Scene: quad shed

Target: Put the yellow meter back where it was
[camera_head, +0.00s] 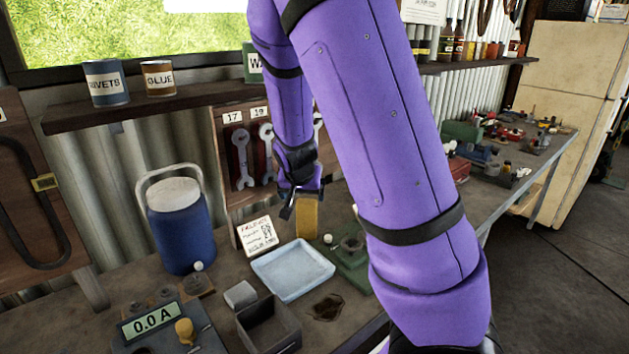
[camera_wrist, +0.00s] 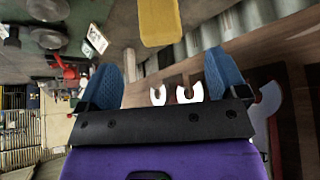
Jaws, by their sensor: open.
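The yellow meter (camera_head: 307,215) appears as a plain yellow block behind the pale blue tray, just below and right of my gripper (camera_head: 289,196). Whether it rests on the bench is hard to tell. In the wrist view the yellow block (camera_wrist: 159,20) is at the top edge, beyond my fingertips and apart from them. My gripper there (camera_wrist: 162,72) has its two blue pads spread wide, with nothing between them. My purple arm hides part of the bench to the right of the meter.
A pale blue tray (camera_head: 293,268), a grey open box (camera_head: 268,325) and a written card (camera_head: 257,236) lie nearby. A blue jug (camera_head: 176,225) stands left. A wrench board (camera_head: 228,118) is behind my gripper. A green metal fixture (camera_head: 349,262) stands right of the tray.

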